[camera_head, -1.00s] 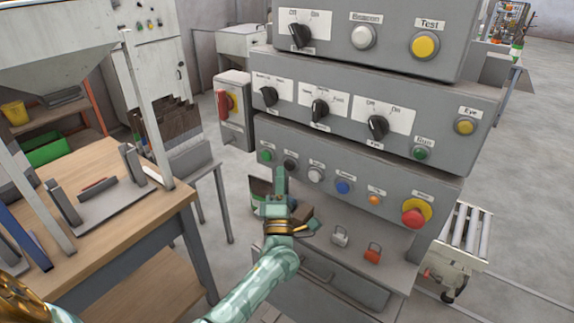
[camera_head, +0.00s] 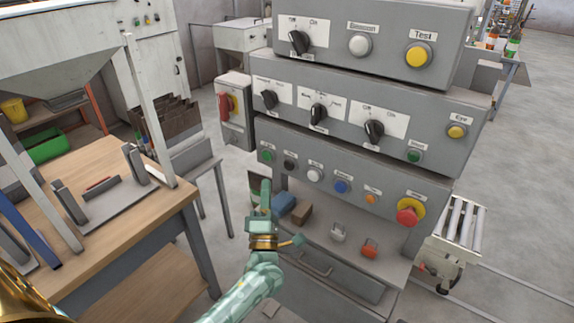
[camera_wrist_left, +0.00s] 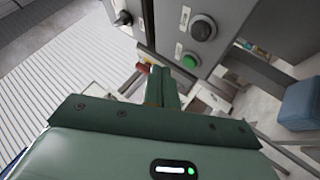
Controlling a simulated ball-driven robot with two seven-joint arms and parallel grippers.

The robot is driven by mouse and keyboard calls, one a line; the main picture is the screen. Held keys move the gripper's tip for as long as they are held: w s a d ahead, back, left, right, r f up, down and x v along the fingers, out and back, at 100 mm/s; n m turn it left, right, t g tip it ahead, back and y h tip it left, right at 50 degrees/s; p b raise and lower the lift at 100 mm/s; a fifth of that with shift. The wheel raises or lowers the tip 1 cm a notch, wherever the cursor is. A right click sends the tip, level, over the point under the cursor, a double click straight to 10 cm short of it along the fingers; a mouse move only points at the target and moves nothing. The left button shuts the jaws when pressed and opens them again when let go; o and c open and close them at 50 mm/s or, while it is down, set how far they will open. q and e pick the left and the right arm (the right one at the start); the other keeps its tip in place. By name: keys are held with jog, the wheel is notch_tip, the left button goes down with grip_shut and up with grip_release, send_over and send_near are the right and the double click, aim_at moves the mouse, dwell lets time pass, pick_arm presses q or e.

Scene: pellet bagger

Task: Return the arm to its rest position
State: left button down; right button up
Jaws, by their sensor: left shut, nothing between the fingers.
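My left gripper (camera_head: 265,196) is in the lower middle of the head view, in front of the lower left of the control panel (camera_head: 440,188). Its fingers point up, shut and empty, below the green button (camera_head: 267,155) and apart from it as far as I can tell. The green arm behind it comes up from the bottom edge. In the left wrist view the shut fingers (camera_wrist_left: 160,88) reach toward the panel, with a green button (camera_wrist_left: 190,62) and a black button (camera_wrist_left: 203,28) just beyond. My right gripper is not in view.
A red emergency stop (camera_head: 408,214) sits at the panel's right. On the shelf below lie a blue block (camera_head: 283,204), a brown block (camera_head: 302,214) and two padlocks, white (camera_head: 338,232) and red (camera_head: 369,249). A wooden table (camera_head: 150,215) stands left; a roller conveyor (camera_head: 460,225) stands right.

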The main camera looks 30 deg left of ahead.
pick_arm(q)
jog(key=d+f+m+g+h, duration=0.2)
jog(key=d+f+m+h, duration=0.3)
jog(key=f+m, duration=0.4)
jog(key=d+f+m+g+h, duration=0.2)
jog(key=f+m+h, duration=0.55)
jog(key=f, duration=0.25)
jog(key=s+d+f+m+g, duration=0.1)
jog(key=s+f+m+g, duration=0.25)
jog(key=s+f, duration=0.4)
jog(key=s+d+f+m+g, duration=0.1)
jog(key=s+f+m+g, duration=0.3)
jog(key=f, duration=0.7)
jog(key=s+f+m+g, duration=0.2)
jog(key=s+f+g, duration=0.2)
jog(key=s, duration=1.6)
jog(key=s+a+f+m+g, duration=0.1)
jog(key=s+f+m+g, duration=0.2)
jog(key=s, duration=1.7)
notch_tip(320, 180, down, 5)
jog(key=shift+a+f+g, duration=0.2)
jog(key=shift+g, duration=0.95)
jog(key=shift+w, duration=0.15)
